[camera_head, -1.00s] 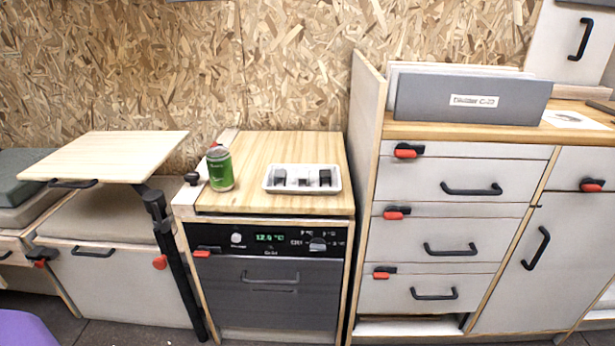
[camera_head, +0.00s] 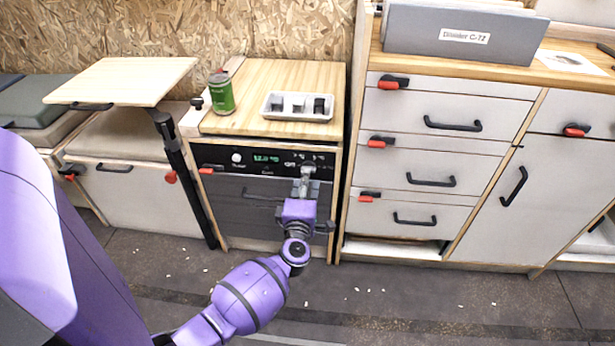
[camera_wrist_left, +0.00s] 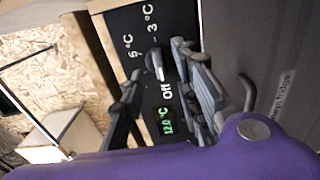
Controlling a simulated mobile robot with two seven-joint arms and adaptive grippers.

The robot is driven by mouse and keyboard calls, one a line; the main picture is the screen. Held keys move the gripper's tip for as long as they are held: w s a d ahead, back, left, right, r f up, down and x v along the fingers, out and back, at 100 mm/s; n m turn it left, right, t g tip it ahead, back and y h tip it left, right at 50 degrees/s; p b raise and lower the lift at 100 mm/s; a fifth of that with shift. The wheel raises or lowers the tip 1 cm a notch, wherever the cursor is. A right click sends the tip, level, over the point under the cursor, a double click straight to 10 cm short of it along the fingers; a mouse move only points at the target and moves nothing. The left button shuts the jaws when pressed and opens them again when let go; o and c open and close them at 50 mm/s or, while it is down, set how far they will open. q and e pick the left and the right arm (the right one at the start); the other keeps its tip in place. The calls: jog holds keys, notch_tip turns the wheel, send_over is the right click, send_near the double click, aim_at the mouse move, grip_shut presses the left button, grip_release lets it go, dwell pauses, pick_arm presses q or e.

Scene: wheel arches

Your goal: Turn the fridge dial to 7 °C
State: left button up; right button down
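The fridge (camera_head: 240,195) has a black control panel with a green display (camera_head: 266,158) reading 12.0 °C. The dial (camera_wrist_left: 154,64) sits on this panel; in the left wrist view its pale mark points towards "Off", with "5 °C" and "3 °C" printed beyond it. My left gripper (camera_head: 307,172) is at the right part of the panel and mostly hides the dial in the head view. In the left wrist view the gripper (camera_wrist_left: 152,72) is open, its fingers on either side of the dial; I cannot tell whether they touch it. My right gripper is not in view.
A green can (camera_head: 221,93) and a white tray (camera_head: 297,106) stand on the wooden top above the fridge. A small table (camera_head: 120,80) on a black post stands to the left. Drawers with red latches (camera_head: 430,135) are to the right.

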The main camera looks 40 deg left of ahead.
pick_arm(q)
jog(key=x, duration=0.3)
jog(key=shift+b, duration=0.3)
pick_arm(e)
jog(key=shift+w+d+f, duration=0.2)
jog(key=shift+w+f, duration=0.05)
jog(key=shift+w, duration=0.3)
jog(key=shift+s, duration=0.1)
pick_arm(q)
jog(key=shift+c, duration=0.7)
jog(key=shift+d, duration=0.1)
grip_shut()
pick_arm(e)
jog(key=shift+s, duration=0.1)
